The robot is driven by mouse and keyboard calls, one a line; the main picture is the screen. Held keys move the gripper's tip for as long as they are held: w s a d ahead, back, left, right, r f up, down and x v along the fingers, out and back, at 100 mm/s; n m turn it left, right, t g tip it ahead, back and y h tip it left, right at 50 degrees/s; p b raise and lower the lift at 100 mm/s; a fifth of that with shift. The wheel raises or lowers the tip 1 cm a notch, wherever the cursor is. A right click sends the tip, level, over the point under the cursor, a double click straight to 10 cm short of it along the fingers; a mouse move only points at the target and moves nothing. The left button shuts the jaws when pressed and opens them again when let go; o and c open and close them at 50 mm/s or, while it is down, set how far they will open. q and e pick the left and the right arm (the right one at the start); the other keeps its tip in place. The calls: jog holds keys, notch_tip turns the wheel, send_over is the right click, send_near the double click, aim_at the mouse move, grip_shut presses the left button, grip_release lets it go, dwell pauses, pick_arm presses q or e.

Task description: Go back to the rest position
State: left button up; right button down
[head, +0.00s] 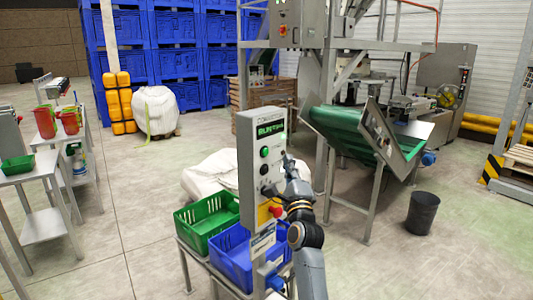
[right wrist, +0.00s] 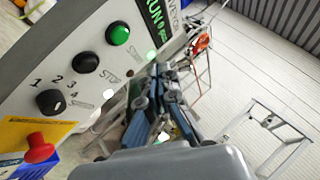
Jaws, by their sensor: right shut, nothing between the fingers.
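A grey control panel (head: 250,175) stands upright in the middle of the head view, its display lit green with "RUN" readable. It carries a green button (right wrist: 118,34), a black button (right wrist: 85,62), a numbered black selector knob (right wrist: 51,102) and a red emergency stop (right wrist: 38,148) on yellow. My right arm rises from the bottom of the head view. My right gripper (head: 285,162) is shut and empty, just right of the panel's face. It also shows in the right wrist view (right wrist: 162,75), beside the panel; whether it touches is unclear. My left gripper is out of view.
A green crate (head: 203,222) and a blue crate (head: 232,258) sit on a stand beside the panel. A green conveyor (head: 340,125) and a black bin (head: 421,213) stand to the right. Metal tables (head: 45,190) are at the left, with open floor between.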

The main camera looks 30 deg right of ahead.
dwell(0.5)
